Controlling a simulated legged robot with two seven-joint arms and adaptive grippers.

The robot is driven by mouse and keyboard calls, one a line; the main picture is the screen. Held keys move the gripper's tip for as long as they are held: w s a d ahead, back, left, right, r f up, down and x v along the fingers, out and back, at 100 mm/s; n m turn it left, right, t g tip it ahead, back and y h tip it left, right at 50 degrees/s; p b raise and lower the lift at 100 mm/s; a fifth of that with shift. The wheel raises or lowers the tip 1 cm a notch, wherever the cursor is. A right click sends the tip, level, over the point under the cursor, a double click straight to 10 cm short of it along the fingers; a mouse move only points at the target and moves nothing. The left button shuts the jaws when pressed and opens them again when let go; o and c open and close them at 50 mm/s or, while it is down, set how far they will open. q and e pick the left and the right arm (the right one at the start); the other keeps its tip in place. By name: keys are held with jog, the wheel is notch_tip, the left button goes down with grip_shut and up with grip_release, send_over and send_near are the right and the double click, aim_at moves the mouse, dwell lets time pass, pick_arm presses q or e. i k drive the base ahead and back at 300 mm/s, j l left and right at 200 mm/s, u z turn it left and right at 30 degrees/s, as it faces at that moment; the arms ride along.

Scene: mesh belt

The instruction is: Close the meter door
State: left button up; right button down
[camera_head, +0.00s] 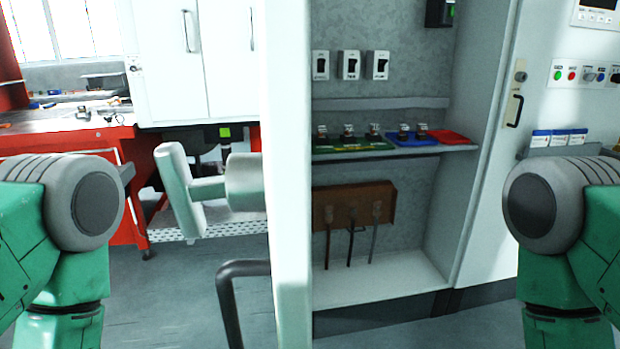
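The meter door (289,150) stands open and is seen nearly edge-on as a tall white panel at the middle of the view. A pale T-shaped handle (180,190) juts from its left side. A dark bar handle (232,285) shows lower down on the same side. To the right of the door is the open cabinet (425,65), with its inside exposed. My left and right arms show only as green and grey links at the lower corners, apart from the door. Neither gripper is in the view.
Inside the cabinet are white switches (349,65), a shelf (462,147) with small parts on coloured trays, and a brown board (352,205) with hanging levers. A red workbench (60,140) and white wall cupboard (180,70) stand at left. Grey floor (180,290) is clear.

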aim_at(284, 26)
jog(key=i+j, duration=0.1)
jog(key=j, duration=0.15)
jog(key=j+z, duration=0.15)
jog(key=k+j+z, duration=0.1)
jog(key=k+j, duration=0.75)
jog(key=k, duration=0.2)
jog(key=z, duration=0.05)
